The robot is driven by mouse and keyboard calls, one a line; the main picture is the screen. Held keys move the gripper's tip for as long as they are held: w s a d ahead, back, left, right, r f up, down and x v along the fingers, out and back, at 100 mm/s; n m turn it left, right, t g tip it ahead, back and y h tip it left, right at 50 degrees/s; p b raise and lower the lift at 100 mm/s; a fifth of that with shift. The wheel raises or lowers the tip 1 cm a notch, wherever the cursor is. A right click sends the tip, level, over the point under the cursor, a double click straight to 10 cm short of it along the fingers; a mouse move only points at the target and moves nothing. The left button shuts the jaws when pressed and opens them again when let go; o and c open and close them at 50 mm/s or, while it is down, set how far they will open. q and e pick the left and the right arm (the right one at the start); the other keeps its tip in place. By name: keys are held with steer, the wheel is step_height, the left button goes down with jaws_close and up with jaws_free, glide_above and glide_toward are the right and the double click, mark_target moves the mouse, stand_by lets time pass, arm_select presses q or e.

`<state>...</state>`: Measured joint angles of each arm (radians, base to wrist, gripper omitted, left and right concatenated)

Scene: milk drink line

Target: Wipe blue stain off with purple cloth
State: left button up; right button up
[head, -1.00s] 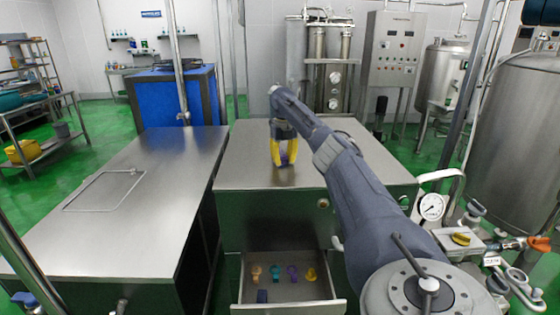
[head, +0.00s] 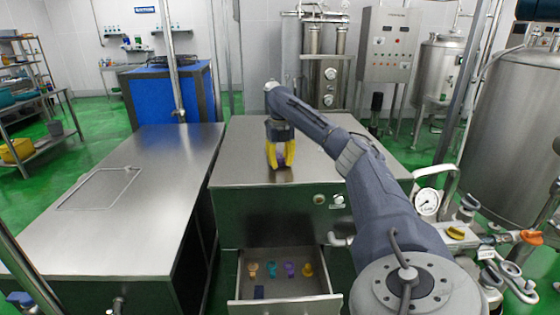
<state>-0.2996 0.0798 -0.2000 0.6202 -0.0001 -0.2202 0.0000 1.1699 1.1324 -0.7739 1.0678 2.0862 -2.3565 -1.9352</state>
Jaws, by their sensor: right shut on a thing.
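My right gripper (head: 280,160) has yellow fingers and points down over the steel cabinet top (head: 240,160). It is shut on a small purple cloth (head: 281,161), which shows only as a patch between the fingertips, at or just above the steel. I cannot tell whether the cloth touches the surface. No blue stain can be made out on the visible steel; the gripper and arm hide part of the top. My left gripper is not in view.
A lower steel table (head: 150,200) stands to the left, mostly clear. A pressure gauge (head: 427,202) and pipes stand at the right.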

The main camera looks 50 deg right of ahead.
mark_target(281, 176)
steer(key=shift+s+a+f, duration=0.15)
steer(key=shift+s+a, duration=0.85)
steer(key=shift+a, duration=0.1)
steer(key=shift+s+a, duration=1.2)
steer(key=shift+a, duration=0.25)
steer(key=shift+r, duration=3.15)
steer(key=shift+r, duration=1.5)
